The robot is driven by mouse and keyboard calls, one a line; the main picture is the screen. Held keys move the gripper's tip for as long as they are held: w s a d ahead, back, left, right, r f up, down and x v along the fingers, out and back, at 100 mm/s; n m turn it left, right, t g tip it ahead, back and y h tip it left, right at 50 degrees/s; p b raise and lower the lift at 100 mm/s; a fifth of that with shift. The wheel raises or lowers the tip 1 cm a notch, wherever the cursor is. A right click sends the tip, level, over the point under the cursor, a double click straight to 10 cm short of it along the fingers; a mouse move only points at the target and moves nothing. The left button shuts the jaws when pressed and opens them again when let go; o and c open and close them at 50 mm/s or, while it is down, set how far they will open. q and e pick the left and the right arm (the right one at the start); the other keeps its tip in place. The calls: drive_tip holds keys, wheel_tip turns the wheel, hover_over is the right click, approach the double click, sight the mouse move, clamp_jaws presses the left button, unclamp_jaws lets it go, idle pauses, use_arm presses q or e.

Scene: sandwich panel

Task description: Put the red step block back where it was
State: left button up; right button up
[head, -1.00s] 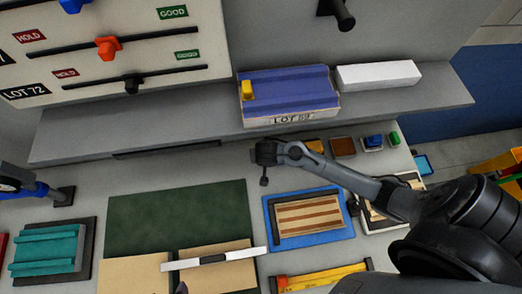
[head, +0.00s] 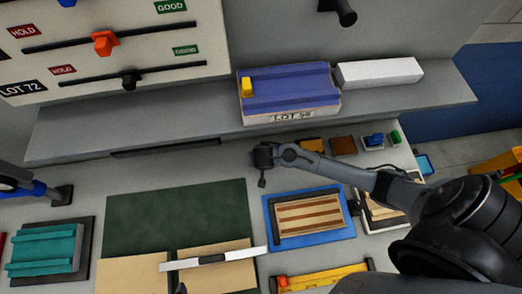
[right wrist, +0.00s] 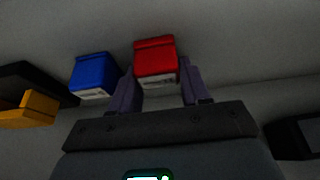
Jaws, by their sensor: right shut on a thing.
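The red step block (right wrist: 155,62) shows in the right wrist view, between the two fingers of my right gripper (right wrist: 160,84). The gripper is shut on it. A pale strip runs along its lower edge. I cannot tell whether the block touches the surface under it. In the head view my right arm reaches in from the right across the bench, and the red block cannot be made out there. My left gripper is not clearly in any view.
A blue block (right wrist: 93,72) stands just left of the red one, and a yellow block (right wrist: 30,108) farther left. In the head view, a blue tray (head: 306,241) with a striped panel lies below my arm. The shelf (head: 180,122) holds a purple-topped box (head: 288,88) and a white box (head: 380,72).

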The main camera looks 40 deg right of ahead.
drive_tip(key=o, duration=0.8)
drive_tip(key=shift+r, duration=0.1)
drive_tip(key=shift+a+r, duration=0.1)
drive_tip(key=shift+r, duration=0.15)
drive_tip(key=p+v, duration=0.2)
drive_tip(key=v, duration=0.9)
drive_tip(key=s+a+r+n+y, duration=0.1)
drive_tip(key=s+r+n, duration=0.1)
drive_tip(key=s+n, duration=0.1)
drive_tip(key=s+a+r+n+y, duration=0.1)
drive_tip(key=s+r+n, duration=0.1)
drive_tip(key=s, duration=0.3)
drive_tip(key=s+a+r+n, duration=0.1)
drive_tip(key=s+n, duration=0.3)
drive_tip(key=s, duration=0.1)
drive_tip(key=shift+a+r+y, duration=0.1)
drive_tip(key=shift+r+y, duration=0.3)
